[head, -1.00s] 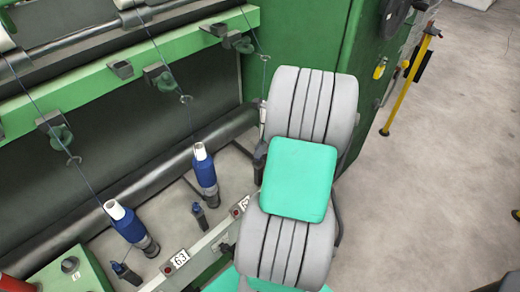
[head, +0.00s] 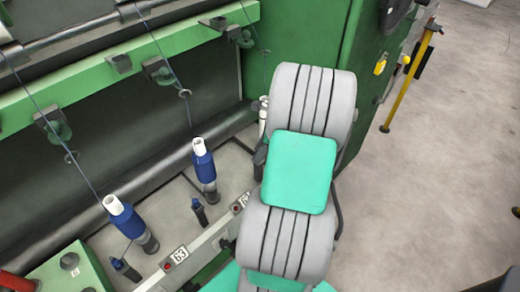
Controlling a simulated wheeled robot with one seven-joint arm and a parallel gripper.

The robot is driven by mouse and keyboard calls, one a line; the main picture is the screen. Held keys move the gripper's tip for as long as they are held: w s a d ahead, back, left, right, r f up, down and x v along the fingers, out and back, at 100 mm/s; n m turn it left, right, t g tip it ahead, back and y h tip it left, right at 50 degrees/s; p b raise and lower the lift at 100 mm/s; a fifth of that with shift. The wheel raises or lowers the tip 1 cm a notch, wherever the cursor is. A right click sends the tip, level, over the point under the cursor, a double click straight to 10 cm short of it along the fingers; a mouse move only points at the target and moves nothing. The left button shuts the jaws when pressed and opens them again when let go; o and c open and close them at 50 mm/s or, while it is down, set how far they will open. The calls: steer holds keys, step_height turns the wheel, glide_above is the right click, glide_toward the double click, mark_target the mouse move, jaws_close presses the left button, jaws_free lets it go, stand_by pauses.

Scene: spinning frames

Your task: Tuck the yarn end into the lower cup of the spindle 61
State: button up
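A white tube tip (head: 263,103) shows at the left edge of my arm, with a thin yarn running down towards it. Most of that spindle is hidden behind my arm, and so is its lower cup. A number plate (head: 240,203) at the arm's edge is partly covered and cannot be read in full, so I cannot confirm which spindle is 61. My gripper is hidden behind my grey and teal arm links; its fingers and anything in them cannot be seen. No loose yarn end can be made out.
Two blue spindles with white tubes stand to the left, one in the middle (head: 204,165) and one further left (head: 126,218), near plate 63 (head: 180,253). A green rail (head: 95,80) with yarn guides runs above. Open floor (head: 430,190) lies to the right.

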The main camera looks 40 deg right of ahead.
steer(key=p+v, duration=0.1)
steer(key=v, duration=0.6)
steer(key=shift+s+r, duration=0.2)
steer(key=shift+r, duration=0.15)
stand_by(1.2)
